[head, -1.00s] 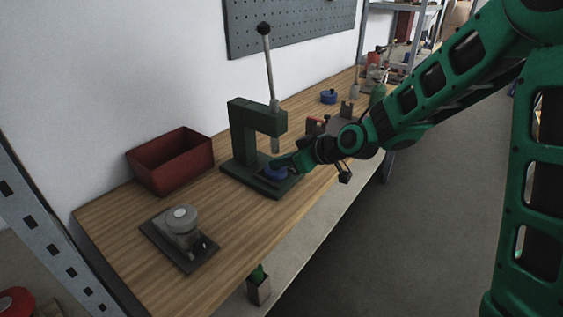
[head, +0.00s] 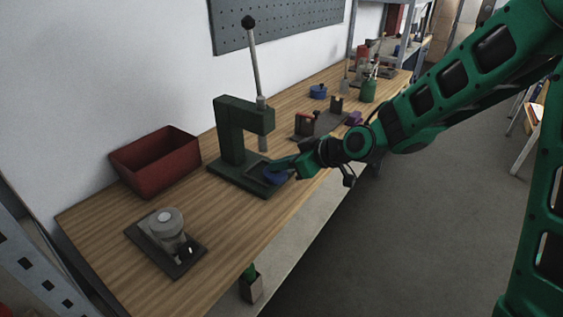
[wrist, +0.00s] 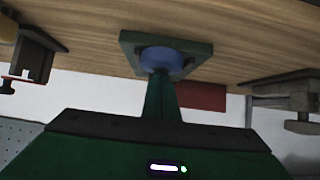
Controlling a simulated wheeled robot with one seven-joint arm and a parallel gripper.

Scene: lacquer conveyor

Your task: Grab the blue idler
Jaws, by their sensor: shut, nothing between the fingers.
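The blue idler (head: 274,178) is a round blue piece lying on the flat base of the dark green press (head: 229,135). It also shows in the wrist view (wrist: 172,61), on a square green plate (wrist: 128,42). My gripper (head: 277,166) reaches in from the right, low over the press base, with its fingertips right at the idler. In the wrist view the narrow green fingers (wrist: 161,80) are together and overlap part of the idler. They hold nothing. I cannot tell whether they touch it.
The press's upright lever rises behind. A red bin (head: 154,162) and a grey device on a dark plate (head: 170,233) are to the left. A second blue round piece (head: 318,91), a fixture (head: 305,125) and a purple block (head: 353,118) stand farther along the wooden bench.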

